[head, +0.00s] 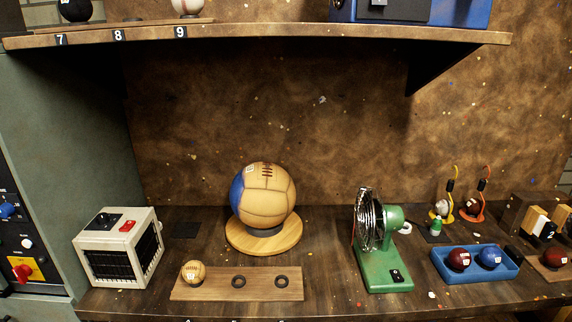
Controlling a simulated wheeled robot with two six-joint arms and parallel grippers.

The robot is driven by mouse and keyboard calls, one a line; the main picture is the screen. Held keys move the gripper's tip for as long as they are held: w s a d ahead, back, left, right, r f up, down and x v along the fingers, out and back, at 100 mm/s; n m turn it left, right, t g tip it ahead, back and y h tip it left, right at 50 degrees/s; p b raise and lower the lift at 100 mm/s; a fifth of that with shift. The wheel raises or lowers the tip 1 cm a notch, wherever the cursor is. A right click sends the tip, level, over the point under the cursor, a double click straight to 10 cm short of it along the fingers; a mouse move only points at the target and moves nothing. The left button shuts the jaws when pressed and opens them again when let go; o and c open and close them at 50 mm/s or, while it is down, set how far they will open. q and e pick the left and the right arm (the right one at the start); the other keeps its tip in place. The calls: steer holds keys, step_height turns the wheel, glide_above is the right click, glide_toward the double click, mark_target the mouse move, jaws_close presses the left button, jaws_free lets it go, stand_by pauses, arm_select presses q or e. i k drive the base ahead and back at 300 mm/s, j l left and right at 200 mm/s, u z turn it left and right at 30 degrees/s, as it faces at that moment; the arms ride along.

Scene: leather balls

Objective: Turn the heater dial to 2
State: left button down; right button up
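The heater (88,266) is a cream box with a dark front grille, standing at the left end of the workbench. Its dial (103,219) is black and sits on the top face, beside a red switch (127,226). The dial's markings and pointer are too small to read, so I cannot tell its setting. Neither of my grippers is in view.
A wooden board (211,291) with a small tan ball (193,272) lies right of the heater. A large tan and blue ball (268,196) rests behind on a round stand. A green fan (384,267) stands further right. A shelf (270,31) overhangs the bench.

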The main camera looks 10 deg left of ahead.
mark_target(102, 218)
steer(key=u, duration=1.45)
